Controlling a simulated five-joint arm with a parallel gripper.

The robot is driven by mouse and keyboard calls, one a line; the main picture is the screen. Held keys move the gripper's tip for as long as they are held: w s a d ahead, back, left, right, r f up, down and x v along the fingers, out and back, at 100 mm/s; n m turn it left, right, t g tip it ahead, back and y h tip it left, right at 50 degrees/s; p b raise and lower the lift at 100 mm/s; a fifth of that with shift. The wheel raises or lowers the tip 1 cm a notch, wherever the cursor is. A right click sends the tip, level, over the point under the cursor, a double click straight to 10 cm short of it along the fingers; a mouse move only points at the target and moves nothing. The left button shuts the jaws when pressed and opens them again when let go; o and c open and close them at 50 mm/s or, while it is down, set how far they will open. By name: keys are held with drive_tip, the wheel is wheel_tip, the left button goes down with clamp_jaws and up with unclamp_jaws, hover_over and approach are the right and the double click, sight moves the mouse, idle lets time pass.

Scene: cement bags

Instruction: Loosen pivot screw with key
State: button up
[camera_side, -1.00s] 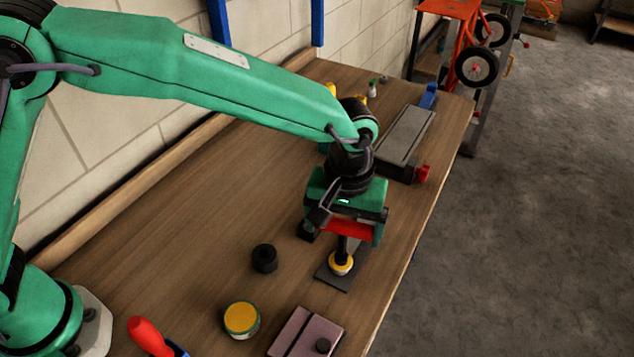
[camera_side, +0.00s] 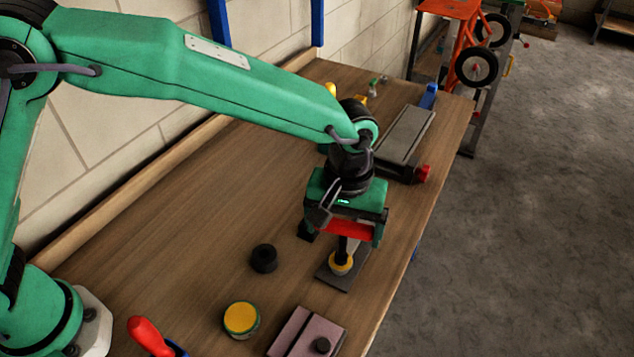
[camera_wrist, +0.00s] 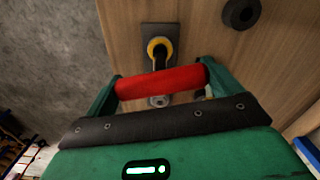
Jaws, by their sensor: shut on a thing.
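My gripper (camera_side: 345,230) is shut on the red crossbar handle (camera_side: 345,228) of the key. In the wrist view the red handle (camera_wrist: 160,82) spans between the green jaws. A dark shaft (camera_side: 346,248) runs down from the handle to a yellow ring (camera_side: 341,264) on a dark flat plate (camera_side: 338,280) on the bench. The ring also shows in the wrist view (camera_wrist: 168,43). The screw head is hidden at the ring, and I cannot tell how deep the key's tip sits.
A black ring (camera_side: 264,258) and a yellow-lidded tin (camera_side: 241,319) stand on the bench to the left. A pinkish block (camera_side: 300,334) lies in front. A grey slab (camera_side: 405,135) lies behind. The bench edge is close on the right.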

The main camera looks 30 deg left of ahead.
drive_tip(key=shift+f, duration=0.75)
idle(0.3)
drive_tip(key=shift+n, duration=1.2)
drive_tip(key=shift+n, duration=1.2)
drive_tip(key=shift+n, duration=0.9)
